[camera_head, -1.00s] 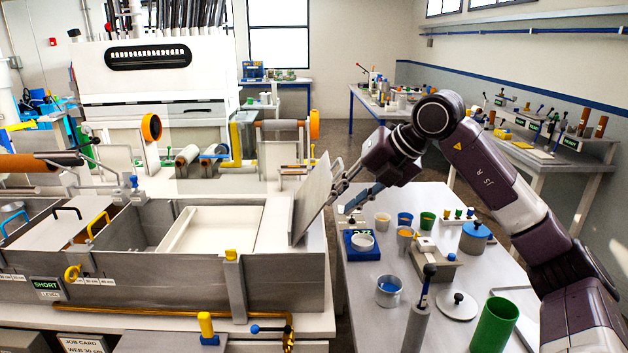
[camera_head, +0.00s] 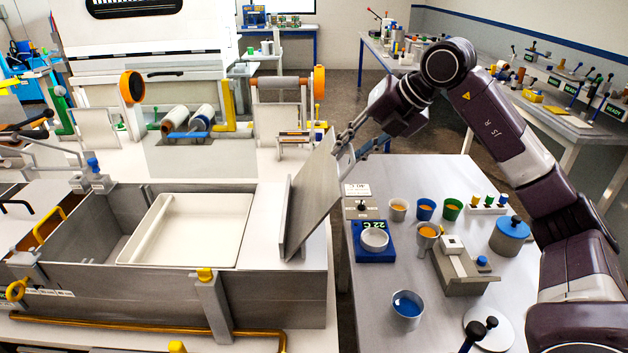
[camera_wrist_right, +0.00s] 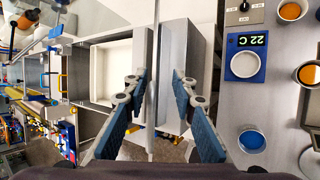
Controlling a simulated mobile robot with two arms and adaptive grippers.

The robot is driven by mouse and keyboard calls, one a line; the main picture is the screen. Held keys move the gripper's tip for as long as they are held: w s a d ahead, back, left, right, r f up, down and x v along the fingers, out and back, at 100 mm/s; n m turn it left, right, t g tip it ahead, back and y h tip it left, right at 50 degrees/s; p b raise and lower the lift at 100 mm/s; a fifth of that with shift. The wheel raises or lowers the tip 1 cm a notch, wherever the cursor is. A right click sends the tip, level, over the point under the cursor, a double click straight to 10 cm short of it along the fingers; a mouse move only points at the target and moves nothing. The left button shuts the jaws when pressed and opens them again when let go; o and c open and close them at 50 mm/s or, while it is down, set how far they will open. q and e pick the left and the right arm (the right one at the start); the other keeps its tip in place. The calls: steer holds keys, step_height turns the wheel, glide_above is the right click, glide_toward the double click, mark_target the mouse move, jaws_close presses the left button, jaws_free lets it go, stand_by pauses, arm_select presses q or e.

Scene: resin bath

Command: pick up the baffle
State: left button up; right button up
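The baffle (camera_head: 318,190) is a flat grey plate standing tilted at the right end of the long grey bath (camera_head: 270,300), its top leaning right. My right gripper (camera_head: 345,145) is at its upper right edge. In the right wrist view the baffle (camera_wrist_right: 152,60) shows almost edge-on between the two blue-padded fingers of my right gripper (camera_wrist_right: 158,80). The fingers are apart, with a visible gap on the right side; the left finger lies close to the plate, and I cannot tell whether it touches. My left gripper is not in view.
A white tray (camera_head: 187,230) sits in the bath, left of the baffle. On the right table (camera_head: 385,292) stand a blue scale (camera_head: 375,254), several cups and a blue-lidded pot (camera_head: 510,236). A floor gap separates bath and table.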

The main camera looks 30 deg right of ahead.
mark_target(328, 163)
steer(key=shift+w+a+f, duration=0.35)
steer(key=shift+a+f, duration=0.15)
steer(key=shift+f, duration=0.1)
steer(key=p+x, duration=0.2)
steer(key=x, duration=0.2)
steer(key=shift+w+a+f+p, duration=0.15)
steer(key=shift+w+a+p, duration=0.1)
steer(key=shift+w+p, duration=0.15)
steer(key=shift+w+a+f, duration=0.1)
steer(key=shift+w+f, duration=0.05)
steer(key=shift+f, duration=0.1)
steer(key=shift+c, duration=0.4)
jaws_close()
steer(key=shift+r, duration=0.15)
